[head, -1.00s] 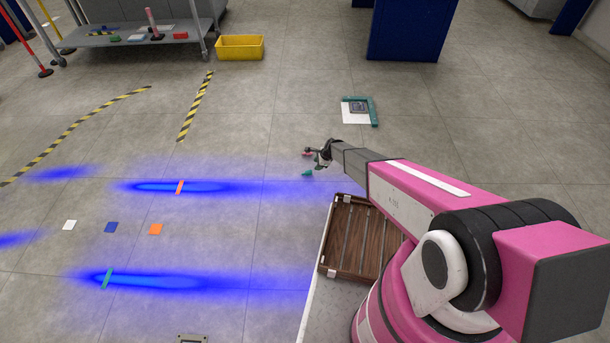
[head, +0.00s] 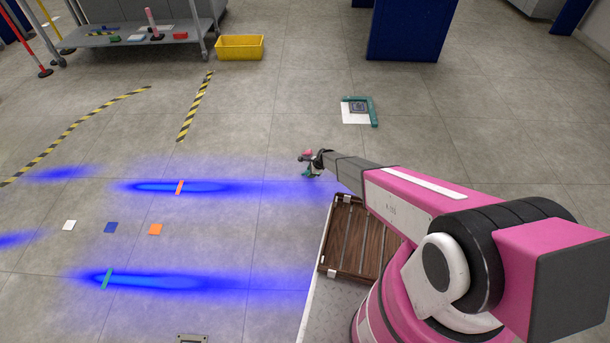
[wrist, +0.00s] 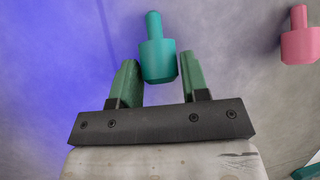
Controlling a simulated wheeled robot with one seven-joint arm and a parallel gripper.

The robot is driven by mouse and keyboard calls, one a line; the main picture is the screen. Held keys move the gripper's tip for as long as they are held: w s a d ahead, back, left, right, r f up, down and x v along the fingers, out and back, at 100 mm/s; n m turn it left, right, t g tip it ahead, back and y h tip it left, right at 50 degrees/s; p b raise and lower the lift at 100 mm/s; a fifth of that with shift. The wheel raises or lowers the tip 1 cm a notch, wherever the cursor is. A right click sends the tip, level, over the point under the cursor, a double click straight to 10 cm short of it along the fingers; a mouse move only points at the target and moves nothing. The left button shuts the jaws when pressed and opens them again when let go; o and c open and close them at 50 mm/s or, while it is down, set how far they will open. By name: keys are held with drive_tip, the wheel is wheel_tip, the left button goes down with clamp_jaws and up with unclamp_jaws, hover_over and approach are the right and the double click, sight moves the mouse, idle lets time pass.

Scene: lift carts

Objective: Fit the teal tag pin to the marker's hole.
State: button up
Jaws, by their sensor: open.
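The teal tag pin (wrist: 158,60), a thick body with a thinner stem, shows in the wrist view between the two green fingers of my gripper (wrist: 160,72). Gaps show on both sides of it, so the fingers are open and not closed on it. In the head view my gripper (head: 311,164) is low over the floor, left of the cart with the wooden tray, and largely hides the teal pin. A similar pink pin (wrist: 299,40) stands apart at the upper right of the wrist view. I cannot make out the marker's hole in either view.
A white sheet (head: 349,117) with a dark square and a teal angle piece (head: 374,112) lies farther back. The wooden tray (head: 352,236) is beside my arm. Small flat tiles, such as the orange one (head: 155,229), lie left. Floor around the gripper is mostly clear.

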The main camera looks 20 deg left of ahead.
drive_tip(key=c, duration=0.6)
drive_tip(key=shift+r, duration=0.2)
